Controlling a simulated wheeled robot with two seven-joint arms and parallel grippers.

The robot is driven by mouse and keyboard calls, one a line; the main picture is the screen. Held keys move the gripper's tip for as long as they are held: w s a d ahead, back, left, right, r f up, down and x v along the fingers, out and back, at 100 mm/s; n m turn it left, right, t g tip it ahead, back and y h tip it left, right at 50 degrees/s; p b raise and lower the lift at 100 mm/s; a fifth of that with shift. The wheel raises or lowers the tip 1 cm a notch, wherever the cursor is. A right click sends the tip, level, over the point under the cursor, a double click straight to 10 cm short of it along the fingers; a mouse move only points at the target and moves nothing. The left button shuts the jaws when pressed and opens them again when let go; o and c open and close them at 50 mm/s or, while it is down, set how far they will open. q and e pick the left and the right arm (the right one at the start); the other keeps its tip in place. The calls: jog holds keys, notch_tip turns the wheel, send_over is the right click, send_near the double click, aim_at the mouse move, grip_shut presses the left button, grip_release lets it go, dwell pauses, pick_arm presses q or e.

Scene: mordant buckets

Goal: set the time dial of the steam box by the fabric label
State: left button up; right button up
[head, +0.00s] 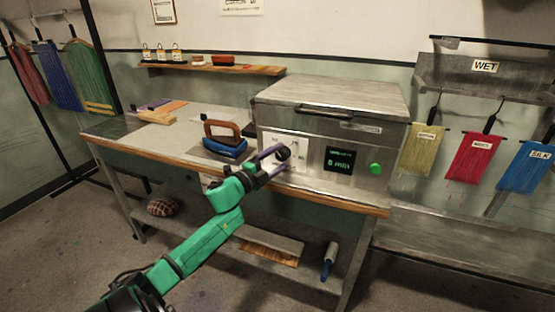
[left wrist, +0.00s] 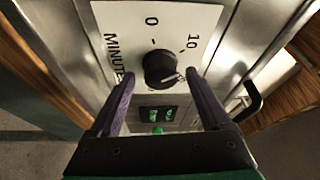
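The steam box (head: 340,105) is a grey metal box on the workbench. Its white dial plate (head: 301,150) has a black time dial, and its green-lit display (head: 340,160) reads 8 min. In the left wrist view the black dial (left wrist: 160,68) has 0 and 10 marks and a MINUTES label beside it. Its white pointer line is toward the lower right. My left gripper (head: 273,162) is at the dial plate, open, with its purple fingers (left wrist: 160,85) on either side of the dial; contact is unclear. Labelled fabrics hang at right: yellow (head: 421,153), red (head: 473,160) and blue SILK (head: 526,168).
A green button (head: 375,169) is right of the display. A blue iron (head: 225,145) stands on the bench left of the box. A WET sign (head: 485,67) is above the hanging fabrics. A wall shelf (head: 215,69) holds small jars. Other cloths (head: 88,75) hang at far left.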

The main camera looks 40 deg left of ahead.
pick_arm(q)
jog(key=s+f, duration=0.1)
jog(key=s, duration=1.3)
jog(key=shift+s+a+b, duration=0.3)
jog(key=shift+b, duration=0.1)
jog(key=shift+f, duration=0.1)
